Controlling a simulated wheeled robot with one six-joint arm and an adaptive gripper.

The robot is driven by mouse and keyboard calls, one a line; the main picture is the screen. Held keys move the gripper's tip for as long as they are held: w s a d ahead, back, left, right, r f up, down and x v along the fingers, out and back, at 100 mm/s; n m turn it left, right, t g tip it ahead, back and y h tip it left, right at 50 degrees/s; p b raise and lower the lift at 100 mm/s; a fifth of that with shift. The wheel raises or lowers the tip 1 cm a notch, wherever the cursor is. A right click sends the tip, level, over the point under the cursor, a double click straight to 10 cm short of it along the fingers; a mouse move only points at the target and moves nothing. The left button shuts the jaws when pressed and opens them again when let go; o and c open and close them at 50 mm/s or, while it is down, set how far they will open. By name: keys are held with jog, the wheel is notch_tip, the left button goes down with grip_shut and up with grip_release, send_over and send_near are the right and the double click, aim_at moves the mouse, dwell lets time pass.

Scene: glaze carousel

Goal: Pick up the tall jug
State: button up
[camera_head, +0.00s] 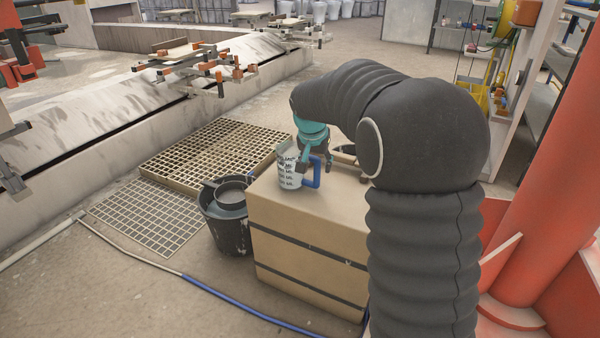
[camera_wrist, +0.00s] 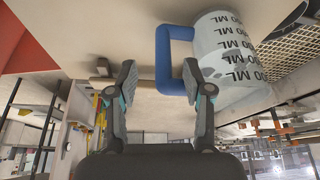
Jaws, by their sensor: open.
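The jug (camera_head: 289,172) is pale and see-through, with dark ML markings and a blue handle (camera_head: 313,174). It stands upright on a tan box (camera_head: 318,213). In the wrist view the jug (camera_wrist: 226,50) is at the upper right, and its handle (camera_wrist: 162,58) points left. My gripper (camera_wrist: 158,75) is open and empty, with the handle's outer bar showing between its fingertips. The right fingertip overlaps the handle's loop; I cannot tell whether it touches. In the head view my gripper (camera_head: 304,153) is beside the jug's upper part, and my arm partly hides the box top behind it.
A black bucket (camera_head: 230,235) stands against the box's left side. Floor gratings (camera_head: 150,215) lie to the left. A blue hose (camera_head: 225,300) runs over the floor in front. A red column (camera_head: 535,210) stands at the right. A dark item (camera_head: 347,150) is behind on the box.

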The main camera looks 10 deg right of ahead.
aim_at(316, 169)
jog(key=shift+a+b+x, duration=0.2)
jog(key=shift+b+x, duration=0.25)
jog(key=shift+x, duration=2.2)
jog(key=shift+w+r, duration=0.1)
jog(key=shift+w, duration=0.1)
grip_shut()
